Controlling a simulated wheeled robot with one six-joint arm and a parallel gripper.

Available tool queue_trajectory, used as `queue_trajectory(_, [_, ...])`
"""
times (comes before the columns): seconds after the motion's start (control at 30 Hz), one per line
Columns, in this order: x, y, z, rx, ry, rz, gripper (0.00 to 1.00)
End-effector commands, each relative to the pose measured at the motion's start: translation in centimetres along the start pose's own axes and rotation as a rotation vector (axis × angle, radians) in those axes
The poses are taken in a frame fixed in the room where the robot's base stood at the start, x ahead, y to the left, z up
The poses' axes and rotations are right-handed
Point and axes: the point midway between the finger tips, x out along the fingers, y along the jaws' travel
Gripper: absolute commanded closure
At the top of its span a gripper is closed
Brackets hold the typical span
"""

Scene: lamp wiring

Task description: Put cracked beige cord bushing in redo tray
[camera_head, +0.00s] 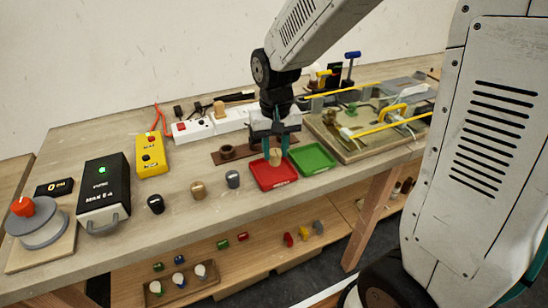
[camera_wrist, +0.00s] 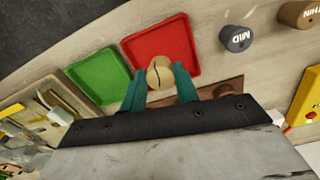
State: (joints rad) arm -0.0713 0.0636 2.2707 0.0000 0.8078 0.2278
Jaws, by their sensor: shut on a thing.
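The beige cord bushing (camera_wrist: 159,73) is between my fingertips, with a dark crack line across its top in the wrist view. In the head view the bushing (camera_head: 276,156) shows low between the teal fingers of my gripper (camera_head: 276,150). My gripper (camera_wrist: 160,86) is shut on it. The bushing overlaps the red tray (camera_head: 265,179) in both views; I cannot tell whether it touches the tray floor. The red tray (camera_wrist: 172,34) looks otherwise empty. I see no readable word "redo" on it.
An empty green tray (camera_head: 318,160) sits right beside the red one. A brown holed board (camera_head: 226,152) lies behind. Black, tan and grey bushings (camera_head: 233,180) stand along the front left. A wiring board (camera_head: 370,150) with yellow bars is at right.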

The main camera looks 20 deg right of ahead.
Motion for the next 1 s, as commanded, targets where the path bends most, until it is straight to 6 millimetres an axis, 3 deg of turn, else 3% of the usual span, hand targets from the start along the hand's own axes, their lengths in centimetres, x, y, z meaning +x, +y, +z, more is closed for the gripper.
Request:
queue_trajectory(0.17, [0.4,-0.5,-0.6,0.0,-0.002,0.0,0.97])
queue_trajectory(0.4, [3.5,-0.4,-0.6,0.001,-0.003,0.001,0.97])
queue_trajectory(0.77, [3.9,-0.4,-0.6,0.001,-0.001,0.0,0.97])
queue_trajectory(0.8, [3.9,-0.4,-0.6,0.001,-0.001,0.0,0.67])
queue_trajectory(0.87, [3.9,-0.4,-0.6,0.001,0.0,0.0,0.5])
queue_trajectory(1.0, [3.9,-0.4,-0.6,0.001,0.0,0.0,0.48])
